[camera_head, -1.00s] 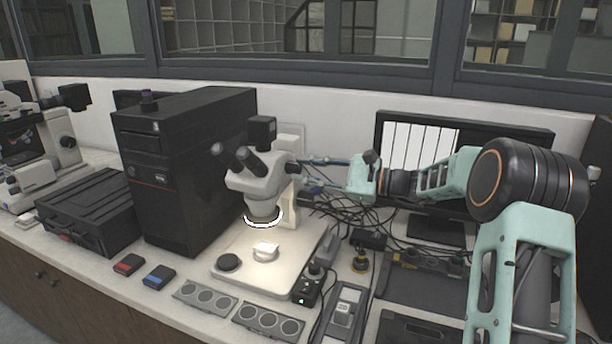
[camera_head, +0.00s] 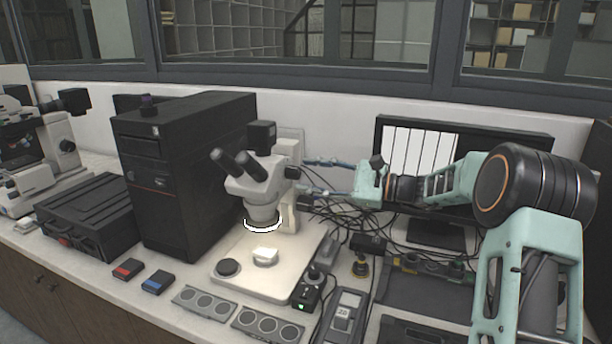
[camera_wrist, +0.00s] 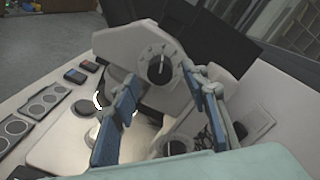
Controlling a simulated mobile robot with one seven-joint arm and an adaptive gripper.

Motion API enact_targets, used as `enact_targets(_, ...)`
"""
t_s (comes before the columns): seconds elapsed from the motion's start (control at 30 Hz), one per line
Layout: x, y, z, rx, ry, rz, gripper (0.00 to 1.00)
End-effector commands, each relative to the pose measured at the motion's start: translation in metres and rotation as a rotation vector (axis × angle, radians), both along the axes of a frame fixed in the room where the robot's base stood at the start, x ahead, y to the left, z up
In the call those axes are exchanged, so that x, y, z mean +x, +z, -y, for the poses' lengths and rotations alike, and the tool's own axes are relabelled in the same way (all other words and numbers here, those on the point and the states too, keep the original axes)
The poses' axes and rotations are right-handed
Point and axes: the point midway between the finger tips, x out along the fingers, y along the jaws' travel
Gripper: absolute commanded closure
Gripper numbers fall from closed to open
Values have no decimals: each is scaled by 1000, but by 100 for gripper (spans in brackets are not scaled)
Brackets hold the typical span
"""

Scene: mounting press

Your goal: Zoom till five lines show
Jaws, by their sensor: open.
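The stereo microscope (camera_head: 258,185) stands on its lit base in the middle of the bench. Its round black zoom knob (camera_wrist: 160,68) sits on the side of the head, with marks around it, in the wrist view. My gripper (camera_wrist: 160,78) is open, with its blue-padded fingers to either side of the knob in the picture; I see no clear contact. In the head view my gripper (camera_head: 302,174) points left at the microscope's right side. The monitor (camera_head: 420,150) behind my arm shows several dark upright lines on white; my arm and gripper cover its lower part.
A black computer tower (camera_head: 185,170) stands close left of the microscope. A pale sample (camera_head: 265,256) lies on the lit base. Cables (camera_head: 345,215) tangle below my gripper. A small control box (camera_head: 307,297) and grey disc trays (camera_head: 268,322) lie in front.

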Motion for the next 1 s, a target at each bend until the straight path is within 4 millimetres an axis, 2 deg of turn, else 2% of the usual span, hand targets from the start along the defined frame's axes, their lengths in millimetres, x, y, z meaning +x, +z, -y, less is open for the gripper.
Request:
enact_targets(0.3,-24,1,64,0,-5,-1,58)
enact_targets(0.5,-35,1,90,-1,-2,0,58)
enact_targets(0.7,-38,1,98,-1,-1,-1,58)
enact_targets(1.0,-39,-1,96,-14,2,-4,58)
